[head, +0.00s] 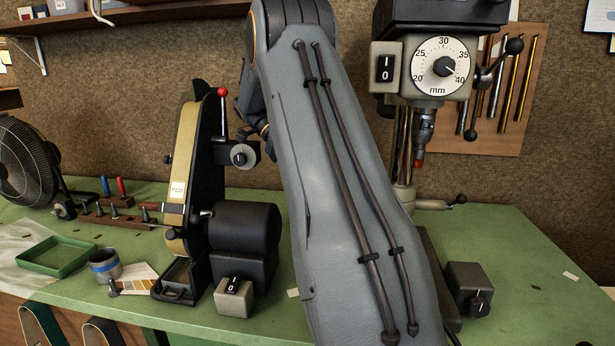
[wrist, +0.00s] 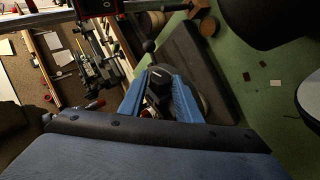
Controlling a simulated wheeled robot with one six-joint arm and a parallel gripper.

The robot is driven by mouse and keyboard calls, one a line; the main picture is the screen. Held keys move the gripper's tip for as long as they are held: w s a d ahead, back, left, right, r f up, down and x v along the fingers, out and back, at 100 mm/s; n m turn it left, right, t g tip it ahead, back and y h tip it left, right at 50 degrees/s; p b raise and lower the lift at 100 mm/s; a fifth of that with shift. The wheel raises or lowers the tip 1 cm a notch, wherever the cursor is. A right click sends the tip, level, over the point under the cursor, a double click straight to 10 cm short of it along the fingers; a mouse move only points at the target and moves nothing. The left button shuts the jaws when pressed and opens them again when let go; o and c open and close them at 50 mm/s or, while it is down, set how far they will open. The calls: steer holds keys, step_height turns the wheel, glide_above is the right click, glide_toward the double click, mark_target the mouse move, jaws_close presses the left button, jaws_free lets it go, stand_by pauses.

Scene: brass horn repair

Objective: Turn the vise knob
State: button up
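In the wrist view, the two blue fingers of my gripper (wrist: 160,88) stand apart, one on each side of a dark knob (wrist: 159,76) with a pale mark on it. The knob fills most of the gap between the fingertips. I cannot tell whether the fingers press on it. In the head view my arm covers the middle of the bench and hides the gripper and this knob.
A drill press (head: 443,68) with a dial stands behind and right of my arm. A belt grinder (head: 185,165) is on the left. A small dark box with a dial (head: 469,287) sits right of my arm. The green bench (head: 535,290) is mostly clear at right.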

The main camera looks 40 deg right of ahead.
steer(key=shift+o, duration=1.1)
steer(key=shift+f, duration=0.15)
steer(key=shift+t+b, duration=0.3)
